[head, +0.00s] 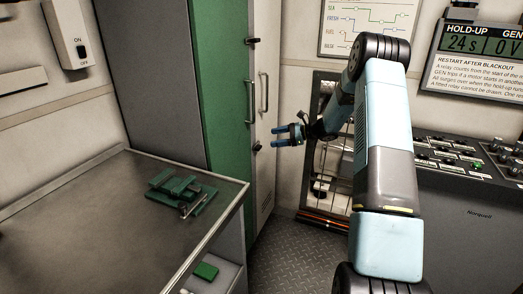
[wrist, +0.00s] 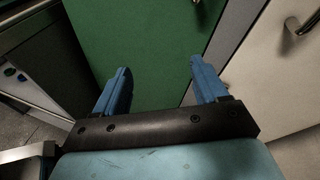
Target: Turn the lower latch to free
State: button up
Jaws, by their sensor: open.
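The lower latch (head: 257,147) is a small dark piece on the edge of the tall cabinet beside the green door (head: 222,80). An upper latch (head: 253,41) sits above it on the same edge. My gripper (head: 276,137) is open and empty, its blue fingers pointing left, just right of the lower latch in the picture. I cannot tell the depth gap or which way the latch is turned. In the wrist view my open fingers (wrist: 160,67) lie in front of the green door (wrist: 145,35). I cannot make out the latch there.
Vertical bar handles (head: 249,102) stand out from the cabinet above the lower latch. A metal bench (head: 80,215) with green parts (head: 180,190) is at left. A control desk (head: 460,200) is at right. Bare floor (head: 285,255) lies between.

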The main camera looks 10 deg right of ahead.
aim_at(261, 148)
jog(key=w+d+f+m+t, duration=0.3)
jog(key=d+f, duration=0.1)
jog(key=f, duration=0.2)
jog(key=w+d+f+m+t, duration=0.2)
jog(key=w+d+f+m, duration=0.15)
jog(key=f, duration=0.35)
jog(key=shift+y, duration=0.3)
jog(key=x, duration=1.3)
jog(key=shift+s+a+r, duration=0.1)
jog(key=shift+s+r, duration=0.05)
jog(key=shift+s, duration=0.05)
jog(key=shift+c, duration=0.2)
